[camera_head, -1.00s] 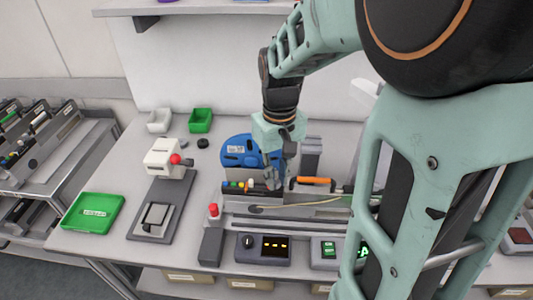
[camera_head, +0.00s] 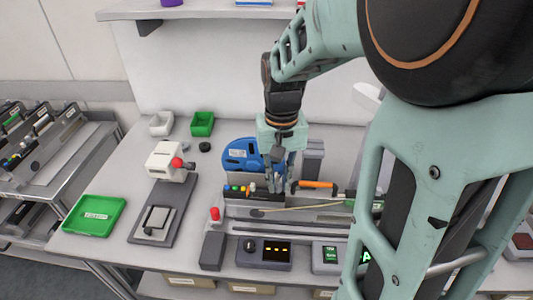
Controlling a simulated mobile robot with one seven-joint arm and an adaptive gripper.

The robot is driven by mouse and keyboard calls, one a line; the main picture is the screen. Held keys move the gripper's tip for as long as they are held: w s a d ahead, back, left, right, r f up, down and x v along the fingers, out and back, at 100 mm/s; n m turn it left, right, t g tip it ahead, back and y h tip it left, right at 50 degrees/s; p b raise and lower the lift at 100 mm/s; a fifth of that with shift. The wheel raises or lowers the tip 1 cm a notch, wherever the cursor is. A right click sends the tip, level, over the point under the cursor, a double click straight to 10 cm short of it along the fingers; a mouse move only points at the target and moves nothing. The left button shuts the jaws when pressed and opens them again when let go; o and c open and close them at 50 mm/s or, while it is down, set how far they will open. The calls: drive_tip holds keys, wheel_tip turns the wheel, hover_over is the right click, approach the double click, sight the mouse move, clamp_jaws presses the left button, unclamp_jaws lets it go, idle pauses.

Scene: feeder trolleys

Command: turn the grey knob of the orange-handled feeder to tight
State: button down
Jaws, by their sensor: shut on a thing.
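The feeder with the orange handle (camera_head: 314,184) lies on the bench in the middle of the camera_head view. A blue reel (camera_head: 240,153) stands behind it, and small coloured buttons (camera_head: 238,190) sit at its left end. My gripper (camera_head: 275,186) points down at the feeder, between the buttons and the orange handle. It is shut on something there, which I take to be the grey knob. The fingers hide the knob, so its turn position cannot be seen.
A white press with a red ball (camera_head: 176,162) and a green tray (camera_head: 95,215) stand to the left. A red-topped post (camera_head: 215,214) and a control box with a display (camera_head: 264,253) are in front. My arm covers the right side.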

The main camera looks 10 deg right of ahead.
sight(278, 185)
drive_tip(key=c, duration=1.9)
unclamp_jaws()
drive_tip(key=shift+r, duration=4.05)
